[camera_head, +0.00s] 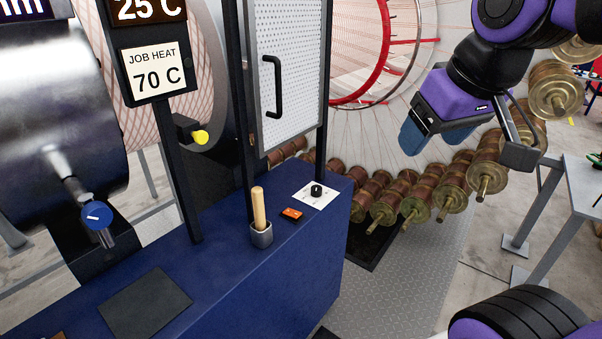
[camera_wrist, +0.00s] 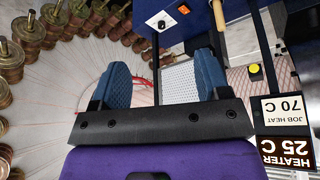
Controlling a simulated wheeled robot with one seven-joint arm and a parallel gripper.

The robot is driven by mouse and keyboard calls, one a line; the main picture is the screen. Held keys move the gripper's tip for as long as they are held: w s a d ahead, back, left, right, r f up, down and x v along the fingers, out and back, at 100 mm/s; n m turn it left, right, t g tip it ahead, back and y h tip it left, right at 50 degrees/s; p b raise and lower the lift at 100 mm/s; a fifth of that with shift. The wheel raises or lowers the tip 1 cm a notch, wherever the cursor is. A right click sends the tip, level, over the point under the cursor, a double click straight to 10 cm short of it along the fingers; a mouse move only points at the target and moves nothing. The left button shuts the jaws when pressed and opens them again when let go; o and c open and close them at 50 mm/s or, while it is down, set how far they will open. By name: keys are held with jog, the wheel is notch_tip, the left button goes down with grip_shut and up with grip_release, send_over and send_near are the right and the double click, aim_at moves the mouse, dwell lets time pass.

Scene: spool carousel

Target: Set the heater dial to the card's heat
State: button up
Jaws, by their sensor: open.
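The heater dial (camera_head: 316,190) is a small black knob on a white plate at the far right end of the blue bench. It also shows upside down at the top of the wrist view (camera_wrist: 162,24); its setting is too small to read. The job card (camera_head: 155,72) reads "JOB HEAT 70 C", and the heater display (camera_head: 147,10) above it reads 25 C. My gripper (camera_head: 412,139) is open and empty, in the air to the right of and above the dial, apart from it. In the wrist view its two blue fingers (camera_wrist: 162,68) are spread wide.
An orange switch (camera_head: 291,213) and a wooden-handled tool in a holder (camera_head: 260,212) stand near the dial. A perforated door with a black handle (camera_head: 273,87) rises behind them. Brass-ended spools (camera_head: 415,208) curve around on the right. A dark pad (camera_head: 145,303) lies on the bench.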

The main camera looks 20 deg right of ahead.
jog(key=w+n+g, duration=0.2)
jog(key=w+n, duration=0.3)
jog(key=w, duration=1)
jog(key=n+g+y, duration=0.3)
jog(key=n+y, duration=0.2)
jog(key=n, duration=0.7)
send_over(318, 187)
jog(key=d, duration=0.4)
notch_tip(318, 187, down, 34)
jog(key=shift+h, duration=0.3)
jog(key=x, duration=1)
jog(key=shift+a, duration=0.15)
jog(key=shift+r, duration=0.1)
jog(key=c, duration=0.9)
